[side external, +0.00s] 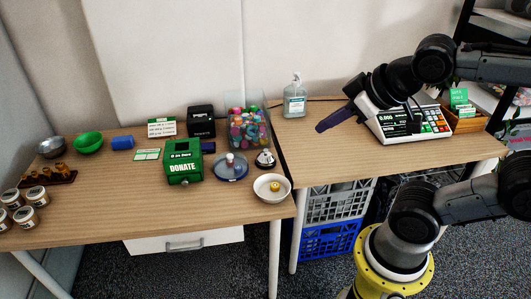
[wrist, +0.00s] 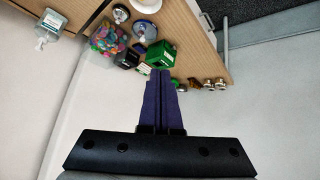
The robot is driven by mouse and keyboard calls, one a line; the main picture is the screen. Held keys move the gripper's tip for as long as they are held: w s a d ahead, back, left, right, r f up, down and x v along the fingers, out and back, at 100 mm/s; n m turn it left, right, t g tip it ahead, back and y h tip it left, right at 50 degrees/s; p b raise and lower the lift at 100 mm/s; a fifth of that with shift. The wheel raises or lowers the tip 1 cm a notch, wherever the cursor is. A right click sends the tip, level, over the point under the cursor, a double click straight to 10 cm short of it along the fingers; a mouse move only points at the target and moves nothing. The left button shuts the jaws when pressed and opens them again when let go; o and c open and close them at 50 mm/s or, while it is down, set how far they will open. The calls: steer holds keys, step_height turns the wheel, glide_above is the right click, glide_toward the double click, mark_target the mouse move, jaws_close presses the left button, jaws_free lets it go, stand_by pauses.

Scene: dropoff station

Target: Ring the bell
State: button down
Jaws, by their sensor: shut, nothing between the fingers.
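The bell (side external: 265,158) is a small silver call bell with a dark base. In the side external view it stands on the left table near its right edge, behind a white bowl. In the wrist view the bell (wrist: 121,14) shows small near the top, left of centre. My gripper (side external: 322,127) has purple fingers, shut and empty. It hangs in the air over the right table, to the right of the bell and well apart from it. In the wrist view the gripper (wrist: 164,75) points toward the top, its fingers together.
A bin of colourful items (side external: 243,122) stands just behind the bell.

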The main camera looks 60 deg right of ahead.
steer(key=w+d+r+n+t+h, duration=0.1)
steer(key=w+d+r+n+t, duration=0.2)
steer(key=w, duration=0.7)
steer(key=w+d+r+n+t+h, duration=0.1)
steer(key=w+d+r+n+t, duration=0.2)
steer(key=w, duration=0.7)
steer(key=n+g+y, duration=0.2)
steer(key=g+y, duration=0.1)
steer(key=g, duration=0.2)
glide_above(266, 150)
steer(key=s, duration=0.1)
step_height(266, 150, down, 26)
steer(key=shift+d+f, duration=0.15)
steer(key=shift+d, duration=0.05)
steer(key=shift+f, duration=0.1)
steer(key=shift+f, duration=4.3)
steer(key=shift+f, duration=0.1)
